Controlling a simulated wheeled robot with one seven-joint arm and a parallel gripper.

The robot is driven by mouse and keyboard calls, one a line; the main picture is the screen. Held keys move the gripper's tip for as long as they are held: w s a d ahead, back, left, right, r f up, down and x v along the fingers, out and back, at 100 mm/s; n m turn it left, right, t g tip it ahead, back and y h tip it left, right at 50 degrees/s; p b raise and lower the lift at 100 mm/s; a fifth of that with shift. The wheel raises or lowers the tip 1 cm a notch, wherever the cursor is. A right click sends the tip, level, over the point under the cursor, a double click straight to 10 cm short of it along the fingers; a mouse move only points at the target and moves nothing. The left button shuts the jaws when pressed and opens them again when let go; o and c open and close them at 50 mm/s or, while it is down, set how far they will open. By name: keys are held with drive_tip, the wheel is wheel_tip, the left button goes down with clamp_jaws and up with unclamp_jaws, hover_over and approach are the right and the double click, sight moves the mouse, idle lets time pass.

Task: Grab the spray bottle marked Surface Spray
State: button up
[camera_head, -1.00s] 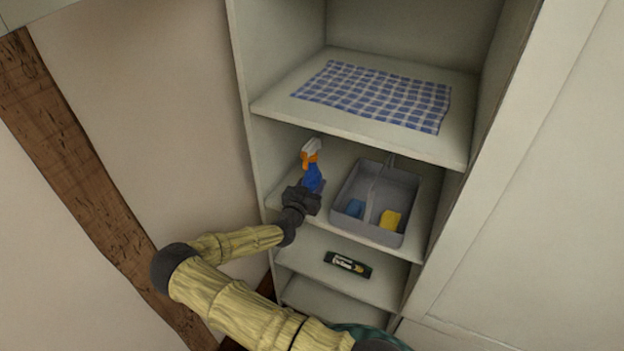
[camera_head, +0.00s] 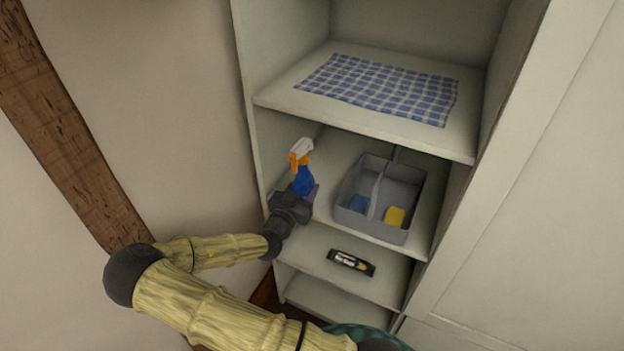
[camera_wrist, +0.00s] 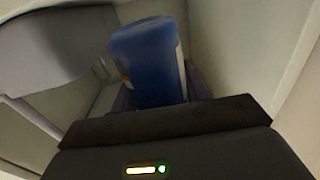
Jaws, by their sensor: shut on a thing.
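A blue spray bottle (camera_head: 303,182) with an orange and white trigger head stands out at the left front of the middle shelf, tilted a little to the left. My gripper (camera_head: 296,199) is shut on its lower body. In the wrist view the blue bottle (camera_wrist: 150,65) rises between the fingers, with part of a pale label at its edge. The label's words cannot be read in either view. The bottle's base is hidden by my gripper.
A grey caddy (camera_head: 343,213) with a blue and a yellow item sits to the right on the same shelf. A checked cloth (camera_head: 385,88) lies on the shelf above. A dark labelled item (camera_head: 351,262) lies on the shelf below. The cabinet's left side wall is close to the bottle.

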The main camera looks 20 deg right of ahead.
drive_tip(key=b+v, duration=0.1)
drive_tip(key=v, duration=0.8)
drive_tip(key=shift+s+a, duration=0.25)
